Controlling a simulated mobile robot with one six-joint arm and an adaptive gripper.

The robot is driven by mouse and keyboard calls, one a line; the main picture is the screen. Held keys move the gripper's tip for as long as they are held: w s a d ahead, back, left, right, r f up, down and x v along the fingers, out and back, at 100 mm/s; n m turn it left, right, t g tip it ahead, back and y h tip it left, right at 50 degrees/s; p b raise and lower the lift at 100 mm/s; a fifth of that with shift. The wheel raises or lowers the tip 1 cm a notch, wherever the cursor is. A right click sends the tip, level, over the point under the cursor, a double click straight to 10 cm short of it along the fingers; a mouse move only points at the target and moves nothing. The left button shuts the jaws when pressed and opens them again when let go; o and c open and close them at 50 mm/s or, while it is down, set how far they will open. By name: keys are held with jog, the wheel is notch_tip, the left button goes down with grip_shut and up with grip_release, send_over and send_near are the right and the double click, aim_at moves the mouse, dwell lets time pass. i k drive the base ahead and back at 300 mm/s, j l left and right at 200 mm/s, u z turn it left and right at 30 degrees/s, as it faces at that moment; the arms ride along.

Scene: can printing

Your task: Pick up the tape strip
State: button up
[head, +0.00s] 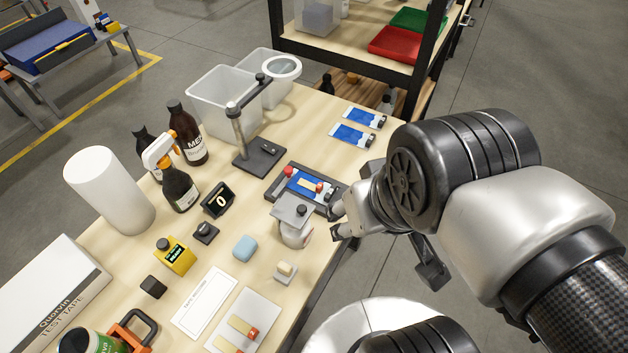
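Two pale yellow tape strips with red ends, one strip (243,327) and a second strip (225,345), lie on a white plate (262,306) at the front of the table. Another pale strip (309,184) lies across a blue-and-white card in a dark fixture (273,192), with red knobs beside it. My gripper (340,221) is by the right table edge, just right of the grey-topped container and below the fixture. Its two dark fingertips look apart, with nothing visible between them. It is away from the strips on the white plate. My arm hides part of the right side.
A grey-topped container (294,232), blue sponge (244,248) and small block on a pad (286,270) stand near the gripper. A post stand (238,140), bottles (187,135) and clear bins (222,95) are farther back. Blue-and-white cards (352,136) lie at the back right.

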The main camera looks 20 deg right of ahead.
aim_at(318, 188)
jog(key=i+l+u, duration=0.2)
jog(key=l+u, duration=0.3)
jog(key=i+l+u, duration=0.1)
jog(key=l+u, duration=0.9)
jog(key=l, duration=0.15)
